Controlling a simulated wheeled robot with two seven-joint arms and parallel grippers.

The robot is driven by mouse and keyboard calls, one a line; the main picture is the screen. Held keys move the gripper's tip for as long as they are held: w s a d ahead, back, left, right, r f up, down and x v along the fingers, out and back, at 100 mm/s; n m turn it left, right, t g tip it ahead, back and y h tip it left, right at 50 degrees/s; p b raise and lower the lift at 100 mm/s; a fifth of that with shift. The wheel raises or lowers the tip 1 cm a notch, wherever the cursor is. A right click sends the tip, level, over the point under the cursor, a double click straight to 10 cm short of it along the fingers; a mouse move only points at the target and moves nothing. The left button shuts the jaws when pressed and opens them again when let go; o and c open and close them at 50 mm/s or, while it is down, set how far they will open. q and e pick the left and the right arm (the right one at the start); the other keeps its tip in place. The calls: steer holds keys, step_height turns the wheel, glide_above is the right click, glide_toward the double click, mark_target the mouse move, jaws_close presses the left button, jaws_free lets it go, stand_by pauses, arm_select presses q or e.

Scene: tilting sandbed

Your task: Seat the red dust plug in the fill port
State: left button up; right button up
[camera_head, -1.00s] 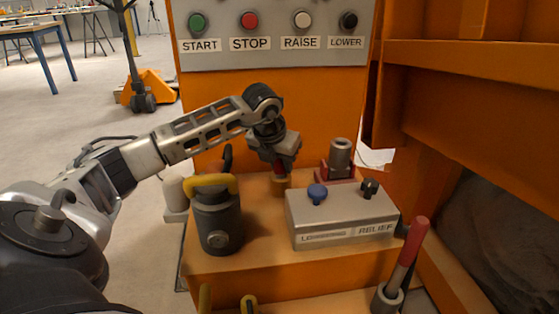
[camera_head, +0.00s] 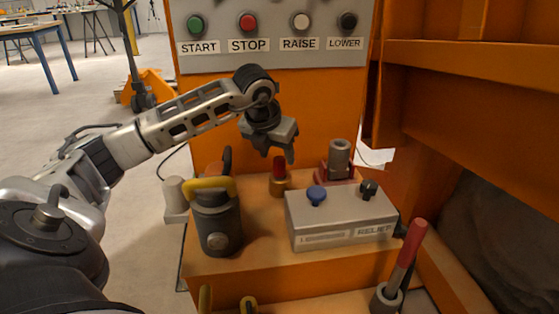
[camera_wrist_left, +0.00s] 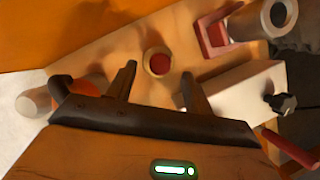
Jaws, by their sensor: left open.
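The red dust plug (camera_head: 279,167) stands upright in the brass-coloured fill port (camera_head: 278,187) on the orange deck. In the left wrist view the plug (camera_wrist_left: 160,64) shows as a red disc inside the round rim of the port (camera_wrist_left: 147,60). My left gripper (camera_head: 279,155) is open and empty, just above the plug and apart from it. In the wrist view its two fingers (camera_wrist_left: 158,86) stand apart, with the plug beyond and between them. How deep the plug sits cannot be told. My right gripper is not in view.
A grey valve box (camera_head: 342,218) with a blue knob (camera_head: 317,195) and a black knob (camera_head: 369,188) stands right of the port. A dark cylinder with a yellow handle (camera_head: 211,185) stands left. A red-handled lever (camera_head: 411,245) rises at the front right.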

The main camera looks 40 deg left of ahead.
arm_select(q)
steer(key=p+v, duration=0.2)
steer(key=v, duration=0.9)
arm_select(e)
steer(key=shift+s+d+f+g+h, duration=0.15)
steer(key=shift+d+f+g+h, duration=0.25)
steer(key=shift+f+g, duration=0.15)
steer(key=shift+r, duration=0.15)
